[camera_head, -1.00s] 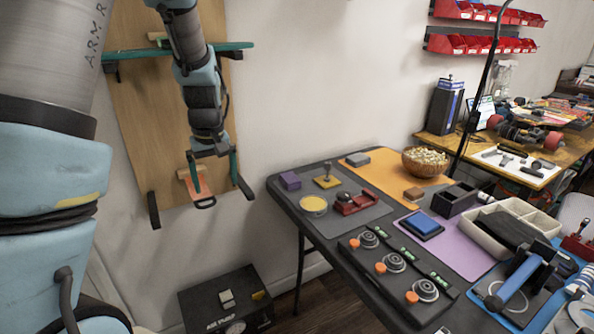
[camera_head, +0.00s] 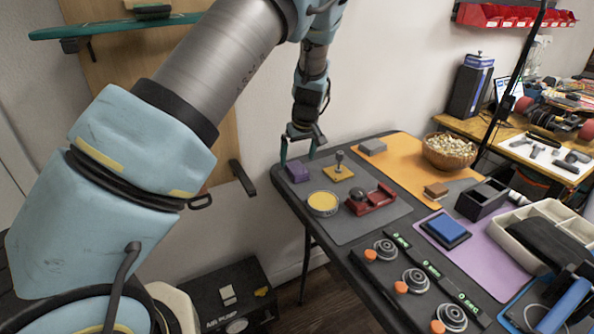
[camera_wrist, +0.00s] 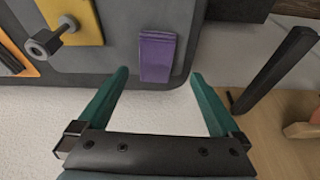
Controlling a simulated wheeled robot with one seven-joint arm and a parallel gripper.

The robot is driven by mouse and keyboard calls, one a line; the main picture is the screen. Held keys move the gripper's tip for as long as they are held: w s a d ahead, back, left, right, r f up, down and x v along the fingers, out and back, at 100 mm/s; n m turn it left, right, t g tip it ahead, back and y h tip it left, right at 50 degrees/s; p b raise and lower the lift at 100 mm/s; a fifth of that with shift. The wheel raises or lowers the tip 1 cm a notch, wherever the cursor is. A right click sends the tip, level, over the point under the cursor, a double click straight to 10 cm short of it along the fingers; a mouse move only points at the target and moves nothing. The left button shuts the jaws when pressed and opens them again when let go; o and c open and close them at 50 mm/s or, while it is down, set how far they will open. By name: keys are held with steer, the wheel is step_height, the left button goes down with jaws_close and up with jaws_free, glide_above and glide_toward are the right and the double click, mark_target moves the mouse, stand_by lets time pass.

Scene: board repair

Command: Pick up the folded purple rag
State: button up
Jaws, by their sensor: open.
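The folded purple rag (camera_head: 298,171) lies on the dark table's far left corner, at the edge of a grey mat. In the wrist view the rag (camera_wrist: 157,57) is ahead of my gripper (camera_wrist: 158,75), roughly centred between the two green fingers. In the head view my gripper (camera_head: 298,153) hangs just above and behind the rag, off the table's left edge. It is open and empty. The fingers do not appear to touch the rag.
Beside the rag are a yellow pad with a metal bolt (camera_head: 338,172), a yellow tin (camera_head: 323,203), a red tool (camera_head: 372,200) and a grey block (camera_head: 373,147). A wall board with dark pegs (camera_head: 242,178) stands left of the table.

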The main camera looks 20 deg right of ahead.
mark_target(297, 168)
steer(key=shift+d+p+x, duration=0.15)
steer(key=shift+p+x, duration=0.35)
steer(key=shift+x, duration=0.8)
steer(key=shift+d+p+x, duration=0.1)
steer(key=shift+p+x, duration=0.35)
steer(key=shift+x, duration=0.85)
steer(key=shift+w+r, duration=0.1)
steer(key=shift+w, duration=0.05)
steer(key=c, duration=1.4)
step_height(297, 168, up, 10)
steer(key=b, duration=0.2)
